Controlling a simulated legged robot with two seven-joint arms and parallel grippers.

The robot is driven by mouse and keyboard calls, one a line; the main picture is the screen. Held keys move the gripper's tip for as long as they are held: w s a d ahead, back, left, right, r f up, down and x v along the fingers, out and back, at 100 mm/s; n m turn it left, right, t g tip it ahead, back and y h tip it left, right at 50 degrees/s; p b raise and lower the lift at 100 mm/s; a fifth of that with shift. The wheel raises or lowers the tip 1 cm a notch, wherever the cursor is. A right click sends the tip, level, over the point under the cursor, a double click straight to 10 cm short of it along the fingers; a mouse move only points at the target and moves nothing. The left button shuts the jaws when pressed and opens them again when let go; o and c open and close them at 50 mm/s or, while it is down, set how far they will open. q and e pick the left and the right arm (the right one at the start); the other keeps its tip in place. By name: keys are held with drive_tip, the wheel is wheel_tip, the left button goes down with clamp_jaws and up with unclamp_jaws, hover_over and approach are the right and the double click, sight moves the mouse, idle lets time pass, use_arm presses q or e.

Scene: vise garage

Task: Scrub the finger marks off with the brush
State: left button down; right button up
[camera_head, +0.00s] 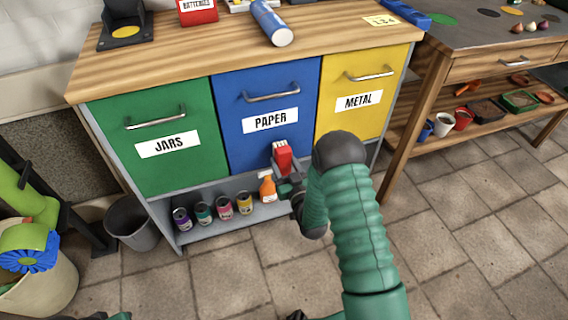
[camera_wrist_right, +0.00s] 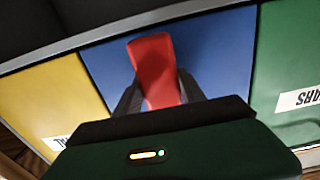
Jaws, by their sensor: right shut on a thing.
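The brush (camera_head: 283,158) is red with a pale top end. My right gripper (camera_head: 287,182) is shut on it and holds it upright in front of the lower right part of the blue PAPER door (camera_head: 262,100). In the right wrist view the red brush (camera_wrist_right: 155,65) stands between the two dark fingers (camera_wrist_right: 160,95), with the blue door (camera_wrist_right: 205,50) behind it. I cannot tell whether the brush touches the door. No finger marks can be made out on the doors.
The green JARS door (camera_head: 160,115) and yellow METAL door (camera_head: 365,95) flank the blue one. Several cans (camera_head: 224,207) and an orange spray bottle (camera_head: 267,187) stand on the low shelf. A grey bin (camera_head: 133,228) is at the left. A workbench (camera_head: 480,55) stands right.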

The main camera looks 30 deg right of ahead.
drive_tip(key=shift+x, duration=0.75)
drive_tip(key=d, duration=0.3)
drive_tip(key=shift+s+d, duration=0.25)
drive_tip(key=shift+s, duration=0.15)
drive_tip(key=shift+w+a+r, duration=0.1)
drive_tip(key=shift+w+a, duration=0.1)
drive_tip(key=shift+a, duration=0.4)
drive_tip(key=shift+w+a+r, duration=0.1)
drive_tip(key=shift+w+a, duration=0.1)
drive_tip(key=shift+a, duration=0.45)
drive_tip(key=shift+w+a, duration=0.2)
drive_tip(key=shift+a, duration=0.4)
clamp_jaws()
drive_tip(key=p+v, duration=0.1)
drive_tip(key=v, duration=0.3)
drive_tip(key=shift+s+f, duration=0.1)
drive_tip(key=shift+s, duration=0.3)
drive_tip(key=shift+s+a, duration=0.15)
drive_tip(key=shift+s, duration=0.45)
